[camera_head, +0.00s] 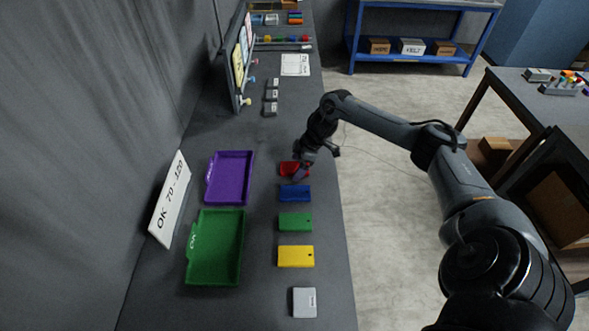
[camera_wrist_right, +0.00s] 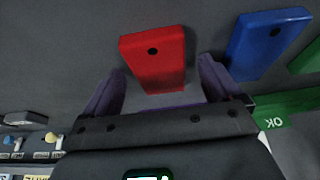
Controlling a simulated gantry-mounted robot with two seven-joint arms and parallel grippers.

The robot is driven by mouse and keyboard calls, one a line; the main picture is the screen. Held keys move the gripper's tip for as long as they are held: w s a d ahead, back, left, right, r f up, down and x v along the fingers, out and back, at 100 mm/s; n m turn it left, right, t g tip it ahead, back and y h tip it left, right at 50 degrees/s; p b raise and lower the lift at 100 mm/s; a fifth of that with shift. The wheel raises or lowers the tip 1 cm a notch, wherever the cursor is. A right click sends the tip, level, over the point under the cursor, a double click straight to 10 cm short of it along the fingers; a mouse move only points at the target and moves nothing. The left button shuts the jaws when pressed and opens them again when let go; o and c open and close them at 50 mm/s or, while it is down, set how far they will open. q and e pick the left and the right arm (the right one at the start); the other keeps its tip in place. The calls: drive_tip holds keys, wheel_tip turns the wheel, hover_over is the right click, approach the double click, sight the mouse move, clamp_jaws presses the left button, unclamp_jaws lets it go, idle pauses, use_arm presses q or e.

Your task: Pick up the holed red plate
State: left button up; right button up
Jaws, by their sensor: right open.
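The holed red plate (camera_head: 286,167) lies on the dark bench at the far end of a row of coloured plates. It has a small dark hole near one end. In the right wrist view the red plate (camera_wrist_right: 155,62) reaches in between the open fingers of my right gripper (camera_wrist_right: 162,95). I cannot tell whether the fingers touch it. In the head view my right gripper (camera_head: 303,169) is at the plate's right end and covers part of it. My left gripper does not show.
A blue plate (camera_head: 294,193) lies close beside the red one. Then come green (camera_head: 295,222) and yellow (camera_head: 296,257) plates and a grey block (camera_head: 304,302). A purple tray (camera_head: 229,178) and a green tray (camera_head: 215,247) are to the left, by a white sign (camera_head: 169,199).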

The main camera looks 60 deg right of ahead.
drive_tip(key=c, duration=1.3)
drive_tip(key=shift+o, duration=0.2)
